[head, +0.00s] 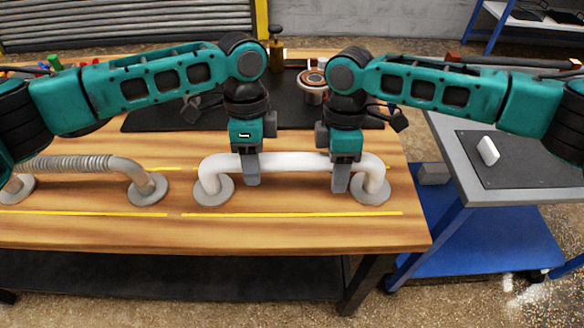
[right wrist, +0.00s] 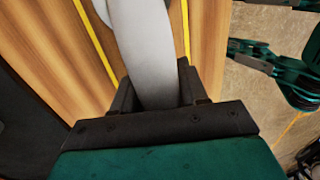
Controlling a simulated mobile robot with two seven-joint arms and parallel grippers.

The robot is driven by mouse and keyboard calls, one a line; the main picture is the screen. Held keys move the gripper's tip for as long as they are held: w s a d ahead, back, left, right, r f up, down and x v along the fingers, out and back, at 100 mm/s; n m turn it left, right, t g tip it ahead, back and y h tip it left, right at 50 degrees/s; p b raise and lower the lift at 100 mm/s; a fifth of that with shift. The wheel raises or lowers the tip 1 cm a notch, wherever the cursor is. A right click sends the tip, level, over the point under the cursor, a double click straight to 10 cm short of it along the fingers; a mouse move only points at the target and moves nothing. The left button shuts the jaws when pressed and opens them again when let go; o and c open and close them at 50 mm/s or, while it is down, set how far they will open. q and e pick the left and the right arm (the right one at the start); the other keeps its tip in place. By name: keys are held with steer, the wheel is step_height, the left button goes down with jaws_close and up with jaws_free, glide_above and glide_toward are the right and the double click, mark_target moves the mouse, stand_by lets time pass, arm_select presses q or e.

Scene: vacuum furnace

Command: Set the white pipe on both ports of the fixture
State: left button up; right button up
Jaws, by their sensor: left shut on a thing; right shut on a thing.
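The white pipe (head: 292,161) is a U shape whose two ends bend down at the front middle of the wooden table. Its left end meets a round grey flange (head: 213,190); its right end meets another grey flange (head: 374,190). I cannot tell whether these flanges belong to the pipe or are the fixture's ports. My left gripper (head: 252,180) is shut on the straight part, left of its middle. My right gripper (head: 341,180) is shut on it near the right bend. In the right wrist view the pipe (right wrist: 145,50) passes between the right gripper's fingers (right wrist: 158,98).
A grey corrugated pipe (head: 75,163) with round flanges stands at the left on the table. A black mat (head: 175,115) and a copper-topped part (head: 313,82) lie behind my grippers. A grey side table (head: 470,190) with a white block (head: 488,151) stands at the right.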

arm_select(q)
jaws_close()
arm_select(e)
jaws_close()
arm_select(q)
steer(key=shift+r, duration=0.2)
arm_select(e)
steer(key=shift+r, duration=0.2)
